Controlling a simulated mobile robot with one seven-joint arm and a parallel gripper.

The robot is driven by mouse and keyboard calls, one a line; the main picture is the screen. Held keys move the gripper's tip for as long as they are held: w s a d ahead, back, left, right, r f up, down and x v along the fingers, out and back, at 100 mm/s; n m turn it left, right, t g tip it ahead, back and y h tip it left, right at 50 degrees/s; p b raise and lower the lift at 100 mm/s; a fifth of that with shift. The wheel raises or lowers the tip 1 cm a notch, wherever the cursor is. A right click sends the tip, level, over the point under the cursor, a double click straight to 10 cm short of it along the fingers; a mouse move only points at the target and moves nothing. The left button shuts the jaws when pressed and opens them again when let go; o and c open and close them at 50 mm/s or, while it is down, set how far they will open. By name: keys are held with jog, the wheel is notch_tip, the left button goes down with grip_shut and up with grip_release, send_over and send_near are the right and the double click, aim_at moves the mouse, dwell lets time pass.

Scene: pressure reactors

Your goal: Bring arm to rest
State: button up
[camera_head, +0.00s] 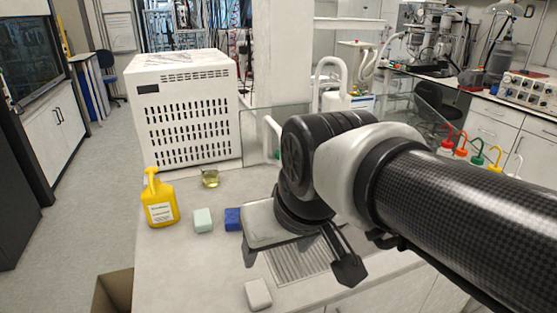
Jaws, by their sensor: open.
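My arm (450,205) reaches in from the right edge over the bench, bent at a black and grey joint. My gripper (299,264) is open, its two dark fingers wide apart above a grooved metal plate (300,262) in the bench top. Nothing shows between the fingers. The arm and the gripper's body hide part of the bench behind them.
A yellow bottle (160,202), a beaker (210,178), a pale green block (203,220) and a blue block (233,218) stand left of my gripper. A white block (258,293) lies in front. A white vented box (187,112) stands behind. Coloured-cap bottles (461,152) are at right.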

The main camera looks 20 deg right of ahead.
jog(key=shift+s+d+r, duration=0.15)
jog(key=shift+s+r, duration=0.05)
jog(key=shift+s, duration=0.3)
jog(key=shift+r, duration=0.1)
jog(key=shift+r+p, duration=0.9)
jog(key=shift+p, duration=0.05)
